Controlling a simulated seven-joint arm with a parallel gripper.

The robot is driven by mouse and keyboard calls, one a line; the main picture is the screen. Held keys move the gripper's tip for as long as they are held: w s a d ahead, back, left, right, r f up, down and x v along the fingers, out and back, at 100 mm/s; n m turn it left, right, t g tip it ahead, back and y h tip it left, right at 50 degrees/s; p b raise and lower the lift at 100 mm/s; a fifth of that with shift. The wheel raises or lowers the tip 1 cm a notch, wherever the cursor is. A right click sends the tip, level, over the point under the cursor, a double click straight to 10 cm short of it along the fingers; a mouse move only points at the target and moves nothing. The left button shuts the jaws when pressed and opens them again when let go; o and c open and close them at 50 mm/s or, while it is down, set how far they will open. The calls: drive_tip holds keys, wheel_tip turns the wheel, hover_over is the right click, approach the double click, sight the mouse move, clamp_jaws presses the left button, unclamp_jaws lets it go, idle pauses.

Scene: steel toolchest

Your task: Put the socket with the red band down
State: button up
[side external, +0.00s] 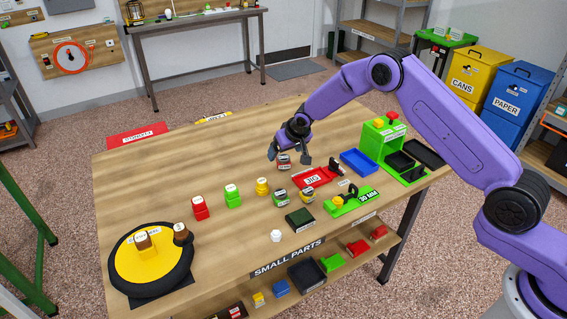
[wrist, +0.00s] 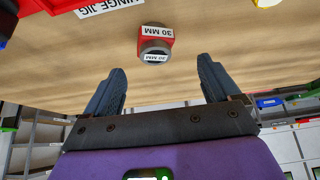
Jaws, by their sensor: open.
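The socket with the red band (side external: 284,162) is a short grey-and-red piece with a white label. It appears to stand upright on the wooden table (side external: 180,170). In the wrist view the socket (wrist: 155,42) shows its red side and a "30 MM" label, beyond the fingertips and roughly between their lines. My gripper (side external: 289,156) is open above and around the socket's place in the side view. In the wrist view the two fingers (wrist: 160,80) are wide apart, with nothing between them and no contact with the socket visible.
A red hinge jig (side external: 313,178) lies close to the right. The table's far left is clear.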

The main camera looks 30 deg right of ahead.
sight(284, 157)
drive_tip(key=shift+s+d+x, duration=0.1)
drive_tip(key=shift+d+x, duration=0.05)
drive_tip(key=shift+x, duration=1.2)
drive_tip(key=shift+s+d+x, duration=0.1)
drive_tip(key=shift+x, duration=1.3)
drive_tip(key=shift+f, duration=0.1)
drive_tip(key=shift+c, duration=0.3)
drive_tip(key=c, duration=1.5)
drive_tip(key=shift+c, duration=0.2)
